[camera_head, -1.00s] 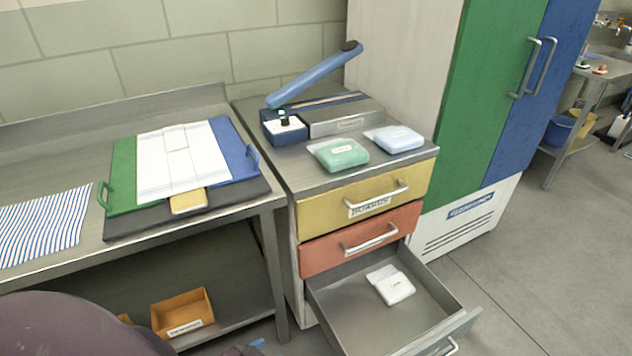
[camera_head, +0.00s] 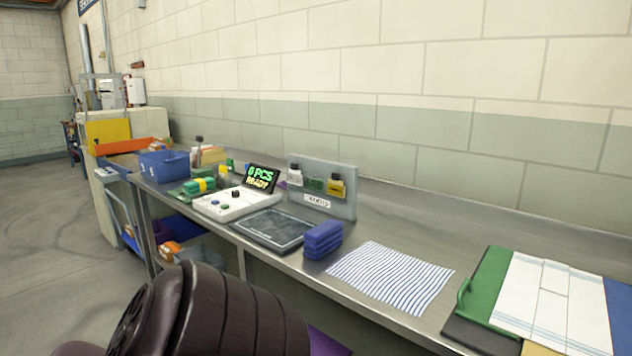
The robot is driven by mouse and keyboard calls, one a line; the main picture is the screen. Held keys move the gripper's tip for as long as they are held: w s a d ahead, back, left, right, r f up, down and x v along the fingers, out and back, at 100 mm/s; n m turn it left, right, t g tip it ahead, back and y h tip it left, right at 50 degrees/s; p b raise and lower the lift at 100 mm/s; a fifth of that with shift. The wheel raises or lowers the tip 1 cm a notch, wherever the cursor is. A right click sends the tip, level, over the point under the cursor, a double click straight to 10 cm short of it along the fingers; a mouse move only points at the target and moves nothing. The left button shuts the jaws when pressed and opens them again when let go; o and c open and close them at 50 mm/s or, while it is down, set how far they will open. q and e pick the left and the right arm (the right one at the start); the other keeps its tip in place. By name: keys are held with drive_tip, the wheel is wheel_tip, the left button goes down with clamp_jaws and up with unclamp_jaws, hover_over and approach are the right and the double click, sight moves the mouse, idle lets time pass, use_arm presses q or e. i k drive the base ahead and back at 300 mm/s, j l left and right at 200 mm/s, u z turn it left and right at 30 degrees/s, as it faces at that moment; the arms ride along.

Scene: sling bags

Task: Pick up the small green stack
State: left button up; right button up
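A small green stack (camera_head: 192,190) with a yellow band around it lies on the steel counter at the left. It sits just left of a white counting device (camera_head: 236,204) and in front of a blue bin (camera_head: 163,165). Neither gripper shows. A dark purple rounded part of my own body fills the bottom left and hides some of the counter's front edge and underside.
A display (camera_head: 261,178) reads "0 PCS READY". A dark flat plate (camera_head: 271,229), a blue stack (camera_head: 323,240), a striped cloth (camera_head: 390,277) and a green board (camera_head: 487,286) lie rightward. A grey upright holder (camera_head: 322,187) with small bottles stands behind. Floor at left is open.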

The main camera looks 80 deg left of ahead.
sight(199, 184)
drive_tip(key=u, duration=3.25)
drive_tip(key=i+j, duration=0.2)
drive_tip(key=i, duration=0.15)
drive_tip(key=i+j+u, duration=0.1)
drive_tip(key=i, duration=0.3)
drive_tip(key=i+j, duration=0.2)
drive_tip(key=i, duration=0.15)
